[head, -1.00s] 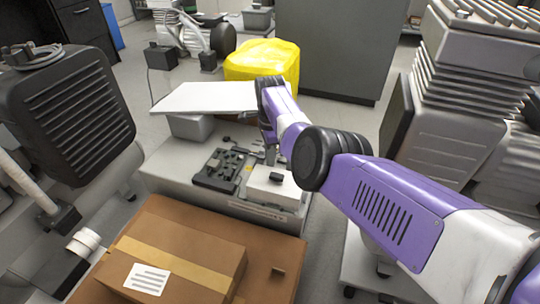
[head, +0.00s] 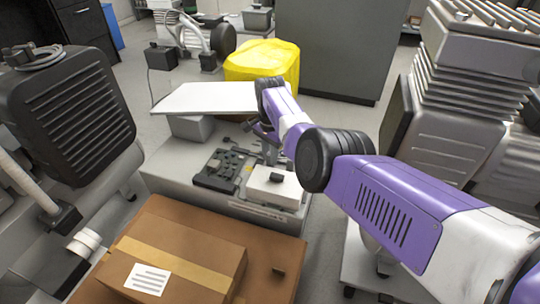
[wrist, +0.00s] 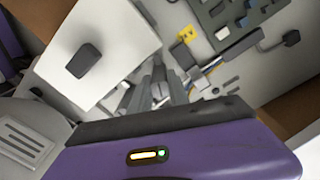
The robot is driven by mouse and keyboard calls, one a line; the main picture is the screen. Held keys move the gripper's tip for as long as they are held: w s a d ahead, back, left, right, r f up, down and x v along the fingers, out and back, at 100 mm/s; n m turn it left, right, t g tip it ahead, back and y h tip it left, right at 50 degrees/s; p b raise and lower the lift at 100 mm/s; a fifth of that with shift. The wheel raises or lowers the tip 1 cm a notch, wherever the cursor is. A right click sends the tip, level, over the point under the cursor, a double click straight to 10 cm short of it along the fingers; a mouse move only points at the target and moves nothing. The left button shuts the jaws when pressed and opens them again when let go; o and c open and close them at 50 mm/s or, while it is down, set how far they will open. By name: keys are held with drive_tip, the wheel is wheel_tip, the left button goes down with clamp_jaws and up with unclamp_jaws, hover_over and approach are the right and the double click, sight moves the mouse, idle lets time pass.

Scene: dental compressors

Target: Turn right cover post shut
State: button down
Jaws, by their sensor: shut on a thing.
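My gripper (head: 264,138) reaches down over the right part of the open grey machine (head: 165,165), between the raised pale cover panel (head: 205,97) and a white box with a black knob (head: 275,190). In the wrist view my gripper (wrist: 160,92) has its grey fingers close together, shut on a slim grey part that I take to be the right cover post. The fingers hide most of that post, so its angle cannot be read.
A dark circuit board (head: 222,168) lies left of the white box, with wires (wrist: 208,68) close to the fingers. A cardboard box (head: 185,250) stands in front. A yellow covered object (head: 262,62) stands behind, and ribbed units flank both sides.

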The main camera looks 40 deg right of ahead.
drive_tip(key=n, duration=0.4)
drive_tip(key=shift+n, duration=0.4)
idle(0.4)
drive_tip(key=c, duration=1.5)
unclamp_jaws()
wheel_tip(320, 180, up, 8)
drive_tip(key=p, duration=0.5)
drive_tip(key=shift+f, duration=0.1)
